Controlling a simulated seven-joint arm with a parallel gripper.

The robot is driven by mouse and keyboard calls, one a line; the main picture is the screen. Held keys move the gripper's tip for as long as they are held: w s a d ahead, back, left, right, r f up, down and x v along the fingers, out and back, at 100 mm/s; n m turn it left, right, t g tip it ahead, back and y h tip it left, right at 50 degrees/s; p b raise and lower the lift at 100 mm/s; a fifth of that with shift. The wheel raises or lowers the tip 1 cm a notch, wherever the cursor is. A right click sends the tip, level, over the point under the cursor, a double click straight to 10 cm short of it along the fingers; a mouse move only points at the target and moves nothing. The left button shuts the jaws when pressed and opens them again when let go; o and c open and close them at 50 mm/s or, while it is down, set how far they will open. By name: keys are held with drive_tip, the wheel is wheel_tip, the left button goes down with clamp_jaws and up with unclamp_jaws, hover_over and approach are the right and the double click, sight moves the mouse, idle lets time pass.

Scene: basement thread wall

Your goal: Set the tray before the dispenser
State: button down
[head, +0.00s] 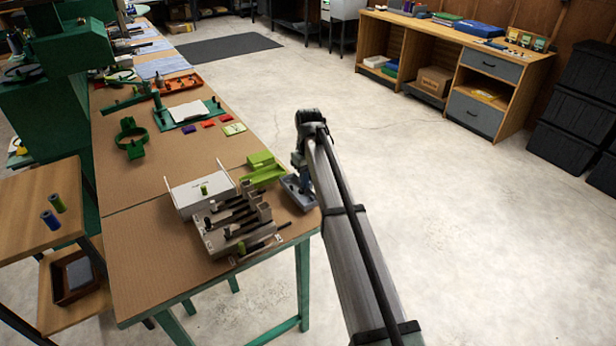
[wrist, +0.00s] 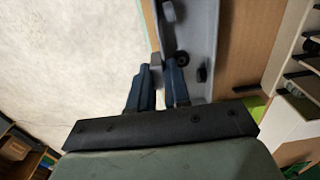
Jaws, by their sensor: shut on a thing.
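A blue-grey tray (head: 301,200) is at the near right corner of the brown-topped table, with several small dark round pieces in it in the wrist view (wrist: 205,30). My gripper (head: 298,182) is over it, with blue fingers (wrist: 162,75) shut on its side wall. Part of the tray is hidden behind my gripper. I cannot tell if it touches the table. A lime-green stepped unit (head: 262,170) stands just left of the tray. A pale grey slotted rack (head: 240,222) is nearer. I cannot tell for certain which is the dispenser.
A white box (head: 198,192) stands behind the rack. A dark rod (head: 262,250) lies at the table's near edge. Green clamps (head: 131,138) and small coloured packets (head: 215,125) are farther back. A wooden stand (head: 40,190) holds spools at left. The floor at right is clear.

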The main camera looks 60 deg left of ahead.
drive_tip(key=shift+f, duration=0.7)
drive_tip(key=c, duration=1)
unclamp_jaws()
drive_tip(key=shift+r, duration=0.1)
drive_tip(key=shift+r, duration=3.4)
